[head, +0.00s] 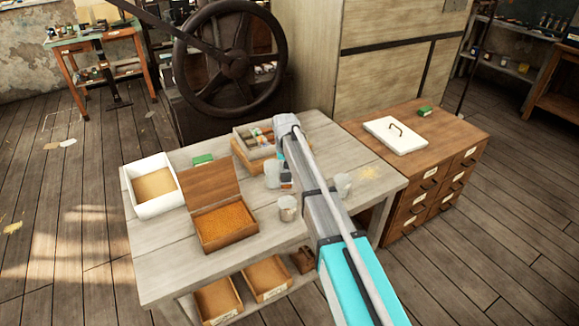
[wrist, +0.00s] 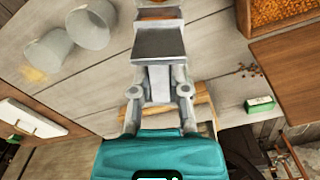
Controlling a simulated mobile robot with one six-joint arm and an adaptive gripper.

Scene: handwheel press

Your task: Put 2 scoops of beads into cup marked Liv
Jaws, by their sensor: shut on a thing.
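My gripper (wrist: 158,62) is shut on a grey thing, apparently the scoop (wrist: 158,14), whose far end is cut off by the wrist view's top edge. A little orange shows there. In the head view my gripper (head: 287,178) hangs over the table among the cups. A wooden box with its lid open holds orange beads (head: 226,226). Pale cups stand at the left (head: 271,174), front (head: 288,208) and right (head: 343,186) of my gripper. Two cups also show in the wrist view (wrist: 92,25) (wrist: 49,51). I cannot read a name on any.
A white bin (head: 137,208) with tan contents stands left of the bead box. A wooden tray (head: 240,150) and a green box (head: 203,160) are at the back. Yellow grains (head: 370,172) lie near the right cup. A white lid (head: 396,136) rests on the drawer cabinet (head: 455,150).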

